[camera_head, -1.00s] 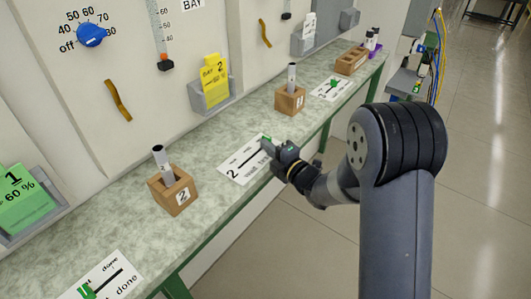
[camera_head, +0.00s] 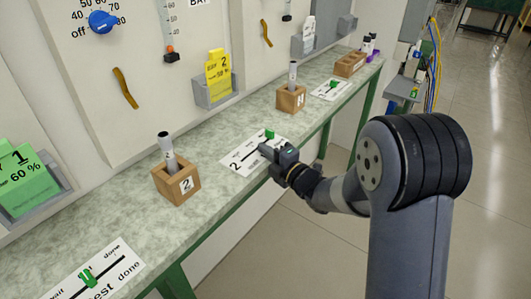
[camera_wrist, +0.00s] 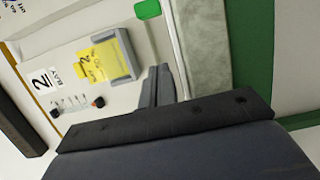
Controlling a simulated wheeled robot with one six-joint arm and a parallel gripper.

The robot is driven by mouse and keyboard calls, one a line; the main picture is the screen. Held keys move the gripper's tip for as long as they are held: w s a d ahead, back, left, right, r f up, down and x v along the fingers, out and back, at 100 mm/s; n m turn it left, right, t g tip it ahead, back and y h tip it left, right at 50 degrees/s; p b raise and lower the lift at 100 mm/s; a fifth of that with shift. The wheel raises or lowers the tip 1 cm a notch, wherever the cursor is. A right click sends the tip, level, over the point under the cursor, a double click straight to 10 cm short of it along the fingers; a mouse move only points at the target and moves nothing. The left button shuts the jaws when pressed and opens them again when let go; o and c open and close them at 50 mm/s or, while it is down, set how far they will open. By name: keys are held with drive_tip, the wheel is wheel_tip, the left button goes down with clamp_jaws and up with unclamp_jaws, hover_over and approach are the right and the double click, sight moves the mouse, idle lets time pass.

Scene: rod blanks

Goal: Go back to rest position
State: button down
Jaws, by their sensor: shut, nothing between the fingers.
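My gripper (camera_head: 266,150) is shut and empty. It is low over the front edge of the bench, at the right end of the white card marked 2 (camera_head: 238,163). A green slider (camera_head: 269,134) stands on that card just beyond the fingertips, seemingly apart from them. In the wrist view my closed fingers (camera_wrist: 158,82) show with nothing between them, and a green piece (camera_wrist: 147,9) is near the top. My wrist and fingers hide part of the card.
The green-speckled bench (camera_head: 125,225) carries wooden blocks with rods: one marked 2 (camera_head: 177,184) and another (camera_head: 291,98) farther back. A front card (camera_head: 95,272) has a green slider. Yellow (camera_head: 218,74) and green (camera_head: 25,180) cards sit in wall holders. Open floor lies right.

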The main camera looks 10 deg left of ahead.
drive_tip(key=v, duration=0.8)
drive_tip(key=shift+w+d+b, duration=0.15)
drive_tip(key=shift+b, duration=0.3)
drive_tip(key=shift+f, duration=0.1)
